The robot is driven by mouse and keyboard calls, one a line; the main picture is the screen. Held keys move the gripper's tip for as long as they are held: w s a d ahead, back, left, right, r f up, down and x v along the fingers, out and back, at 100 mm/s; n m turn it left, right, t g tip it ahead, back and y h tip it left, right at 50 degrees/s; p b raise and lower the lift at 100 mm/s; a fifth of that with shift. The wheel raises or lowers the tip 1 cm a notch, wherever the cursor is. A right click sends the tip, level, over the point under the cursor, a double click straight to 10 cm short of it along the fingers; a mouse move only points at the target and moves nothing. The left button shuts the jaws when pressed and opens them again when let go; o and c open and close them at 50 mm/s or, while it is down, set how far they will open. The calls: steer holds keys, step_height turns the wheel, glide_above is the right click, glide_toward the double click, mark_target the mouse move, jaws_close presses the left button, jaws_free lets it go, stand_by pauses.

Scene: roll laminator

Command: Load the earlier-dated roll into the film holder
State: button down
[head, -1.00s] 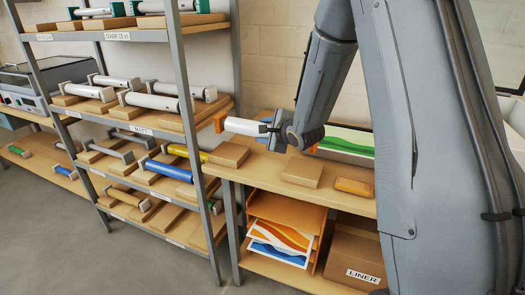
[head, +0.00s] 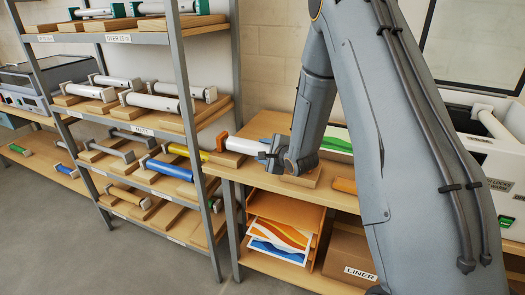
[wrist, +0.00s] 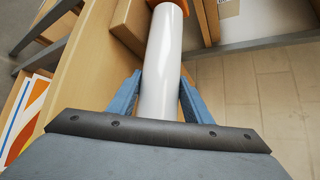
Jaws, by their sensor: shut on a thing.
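My gripper (head: 266,153) is shut on a white roll (head: 243,146) with an orange end cap (head: 221,141). The roll points left, low over the wooden bench, close to a cardboard block. I cannot tell whether it touches anything. In the wrist view the white roll (wrist: 161,70) runs away between the two blue fingers of my gripper (wrist: 162,92). A white machine (head: 475,150) at the right edge holds a pale roll (head: 493,122) in its top. My arm partly hides the machine. No date is readable, and I cannot make out which part is the film holder.
A shelf rack (head: 185,120) at left carries several rolls on cardboard cradles. An orange block (head: 344,185) lies on the bench (head: 245,176). Below stand a print tray (head: 283,212) and a LINER box (head: 350,262). A grey machine (head: 25,82) is at far left.

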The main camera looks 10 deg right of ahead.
steer(key=shift+f, duration=0.1)
steer(key=c, duration=0.9)
jaws_free()
steer(key=b+v, duration=0.2)
steer(key=v, duration=1)
steer(key=s+a+n+g+h, duration=0.1)
steer(key=s+n+g, duration=0.2)
steer(key=s+n, duration=0.3)
steer(key=s+n+g+h, duration=0.1)
steer(key=s+n+g, duration=0.3)
steer(key=s+n, duration=0.3)
steer(key=s+a+n+g+h, duration=0.1)
steer(key=s+n+g, duration=0.3)
steer(key=s+n, duration=0.3)
steer(key=shift+s+a+f, duration=0.1)
steer(key=shift+s, duration=0.75)
steer(key=shift+s+a+f, duration=0.15)
steer(key=shift+s, duration=0.65)
steer(key=shift+s+a+f, duration=0.1)
steer(key=shift+s, duration=0.75)
